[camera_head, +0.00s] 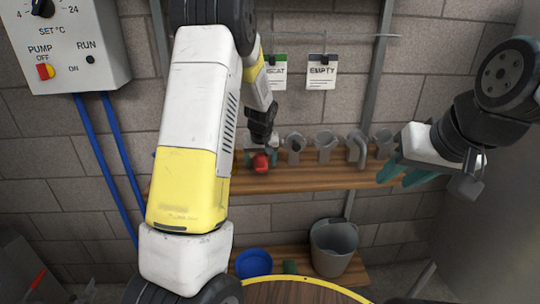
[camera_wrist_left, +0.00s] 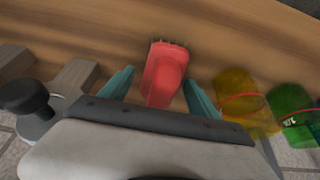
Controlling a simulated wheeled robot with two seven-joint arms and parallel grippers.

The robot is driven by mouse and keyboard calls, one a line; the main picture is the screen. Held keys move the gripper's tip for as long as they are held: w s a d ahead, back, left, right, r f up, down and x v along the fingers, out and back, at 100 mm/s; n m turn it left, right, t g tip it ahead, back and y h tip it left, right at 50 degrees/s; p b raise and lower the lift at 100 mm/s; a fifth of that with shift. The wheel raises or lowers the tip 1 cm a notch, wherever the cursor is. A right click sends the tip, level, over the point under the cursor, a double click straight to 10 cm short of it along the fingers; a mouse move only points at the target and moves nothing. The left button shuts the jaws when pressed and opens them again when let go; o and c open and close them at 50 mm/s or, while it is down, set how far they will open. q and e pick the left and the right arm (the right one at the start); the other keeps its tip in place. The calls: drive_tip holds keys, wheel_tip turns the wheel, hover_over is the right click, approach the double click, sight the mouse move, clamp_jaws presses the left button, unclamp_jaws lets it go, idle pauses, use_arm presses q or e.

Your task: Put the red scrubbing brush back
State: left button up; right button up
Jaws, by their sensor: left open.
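The red scrubbing brush (camera_head: 261,163) is at the wooden shelf on the back wall, in front of its left part. In the left wrist view the brush (camera_wrist_left: 164,75) lies between my teal fingers, bristles on its far edge, with wood behind it. My left gripper (camera_wrist_left: 158,95) is open around it, a gap showing on each side; its lower end is hidden by the gripper body. In the head view my left arm hides the shelf's left end. My right gripper (camera_head: 403,177) is open and empty, in front of the shelf's right end.
Several grey fittings (camera_head: 324,147) line the shelf (camera_head: 300,180) right of the brush. A yellow item (camera_wrist_left: 245,100) and a green one (camera_wrist_left: 292,113) sit close by in the wrist view. Below are a grey bucket (camera_head: 334,247) and blue bowl (camera_head: 253,263). A control box (camera_head: 65,45) hangs upper left.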

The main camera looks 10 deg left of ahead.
use_arm(q)
drive_tip(key=v, duration=1.2)
drive_tip(key=shift+w, duration=0.1)
drive_tip(key=s+d+r+m+h, duration=0.1)
drive_tip(key=s+r, duration=0.2)
drive_tip(key=s, duration=0.6)
drive_tip(key=s+d+r+m+t+h, duration=0.1)
drive_tip(key=s+r, duration=0.3)
drive_tip(key=s, duration=0.6)
drive_tip(key=s+d+r+m+h, duration=0.1)
drive_tip(key=s+r, duration=0.2)
drive_tip(key=s, duration=0.7)
drive_tip(key=shift+d+r+m+t, duration=0.2)
drive_tip(key=shift+d+m+t, duration=0.1)
drive_tip(key=shift+m+t, duration=0.1)
drive_tip(key=shift+s, duration=0.1)
